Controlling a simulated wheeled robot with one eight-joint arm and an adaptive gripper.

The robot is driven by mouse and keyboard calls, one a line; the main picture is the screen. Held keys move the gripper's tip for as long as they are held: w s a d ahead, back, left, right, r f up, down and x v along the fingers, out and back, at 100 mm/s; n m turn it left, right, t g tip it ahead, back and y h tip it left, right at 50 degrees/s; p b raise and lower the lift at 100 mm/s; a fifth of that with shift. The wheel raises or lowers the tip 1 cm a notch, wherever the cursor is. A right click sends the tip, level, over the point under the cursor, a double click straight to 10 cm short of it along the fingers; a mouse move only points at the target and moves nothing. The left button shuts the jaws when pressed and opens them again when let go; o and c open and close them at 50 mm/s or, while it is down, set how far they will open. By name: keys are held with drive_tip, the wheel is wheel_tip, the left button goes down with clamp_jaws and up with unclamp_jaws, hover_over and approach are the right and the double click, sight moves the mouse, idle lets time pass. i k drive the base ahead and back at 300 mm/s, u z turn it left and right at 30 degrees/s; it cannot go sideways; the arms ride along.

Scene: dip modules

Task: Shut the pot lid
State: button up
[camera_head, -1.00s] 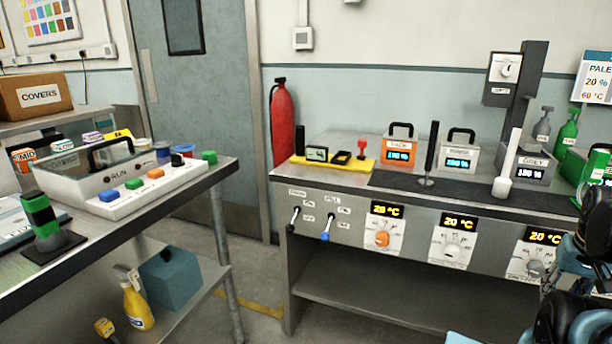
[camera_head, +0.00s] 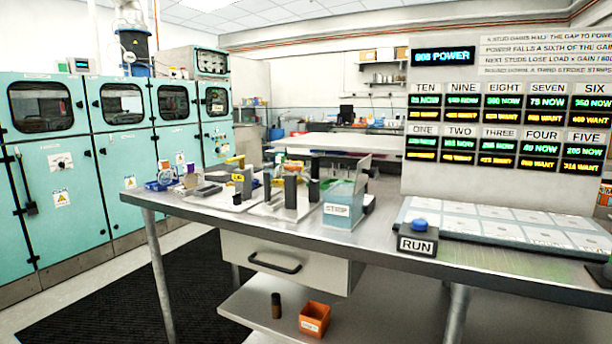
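A pale blue, see-through pot (camera_head: 344,210) stands on the metal bench, with a white label whose word is hard to read. A grey flat panel (camera_head: 362,174) stands up at its back right edge; it looks like a raised lid, but I cannot tell for sure that it is hinged to the pot. No other clear pot lid shows. My gripper is not in view.
The metal bench (camera_head: 400,262) has a drawer. Grey blocks (camera_head: 290,190) stand left of the pot, and a RUN box with a blue button (camera_head: 418,244) stands right. A display board (camera_head: 520,100) rises behind. Teal cabinets (camera_head: 60,170) line the left; a dark floor mat is clear.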

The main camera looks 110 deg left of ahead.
sight(365, 171)
drive_tip(key=u, duration=3.7)
drive_tip(key=i, duration=1)
drive_tip(key=u, duration=1)
